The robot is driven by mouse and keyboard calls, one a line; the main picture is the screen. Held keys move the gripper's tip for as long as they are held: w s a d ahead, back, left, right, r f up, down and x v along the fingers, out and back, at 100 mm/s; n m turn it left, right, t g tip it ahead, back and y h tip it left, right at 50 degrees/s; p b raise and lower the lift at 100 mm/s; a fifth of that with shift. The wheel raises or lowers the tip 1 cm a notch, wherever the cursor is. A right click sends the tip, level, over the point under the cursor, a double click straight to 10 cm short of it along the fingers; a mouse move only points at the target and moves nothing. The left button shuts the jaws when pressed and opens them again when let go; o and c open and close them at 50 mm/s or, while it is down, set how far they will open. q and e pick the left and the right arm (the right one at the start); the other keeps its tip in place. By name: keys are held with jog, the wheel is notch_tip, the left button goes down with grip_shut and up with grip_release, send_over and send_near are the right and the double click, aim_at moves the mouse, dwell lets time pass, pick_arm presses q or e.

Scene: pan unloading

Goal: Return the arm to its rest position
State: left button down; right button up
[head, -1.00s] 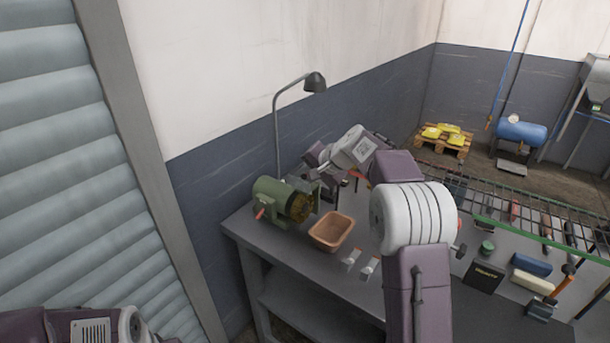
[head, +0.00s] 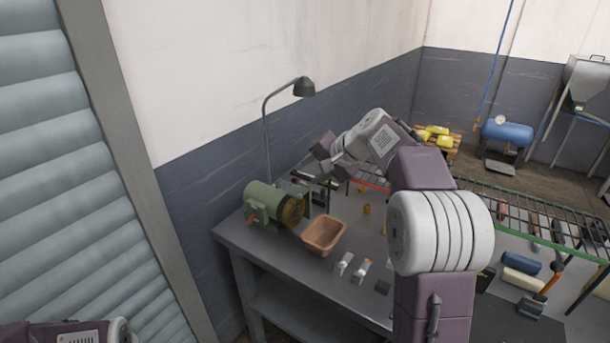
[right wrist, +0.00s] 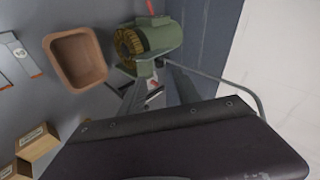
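My right arm reaches over the workbench (head: 278,272) in the head view, its elbow in front and its forearm pointing back and left. The right gripper (head: 326,160) is at the far end, above the back of the bench. A dark part of my own arm fills the lower right wrist view. An orange-brown pan (head: 323,236) stands on the bench, apart from the gripper, and looks empty; it also shows in the right wrist view (right wrist: 78,57). My left gripper is out of view; only part of that arm shows.
A green motor (head: 262,205) stands left of the pan, with a lamp (head: 303,87) behind it. Two small grey-white blocks (head: 352,267) lie right of the pan. A green-edged wire rack (head: 540,225) and several tools are at the right. Small boxes (right wrist: 38,141) show in the right wrist view.

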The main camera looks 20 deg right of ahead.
dwell(0.3)
jog(key=s+a+r+n+p, duration=0.1)
jog(key=s+a+p, duration=0.1)
jog(key=a, duration=0.4)
jog(key=s+a+f+n+g, duration=0.2)
jog(key=s+a+f+g, duration=0.2)
jog(key=s+f, duration=0.35)
jog(key=s+d+f+n+g+h, duration=0.1)
jog(key=s+d+f+n, duration=0.1)
jog(key=s+f, duration=0.5)
jog(key=s+d+f+n+g+h+p, duration=0.1)
jog(key=s+f+n, duration=0.3)
jog(key=s+f, duration=0.4)
jog(key=s+d+g+h, duration=0.1)
jog(key=s, duration=0.3)
jog(key=shift+f+h, duration=0.2)
jog(key=shift+h, duration=0.1)
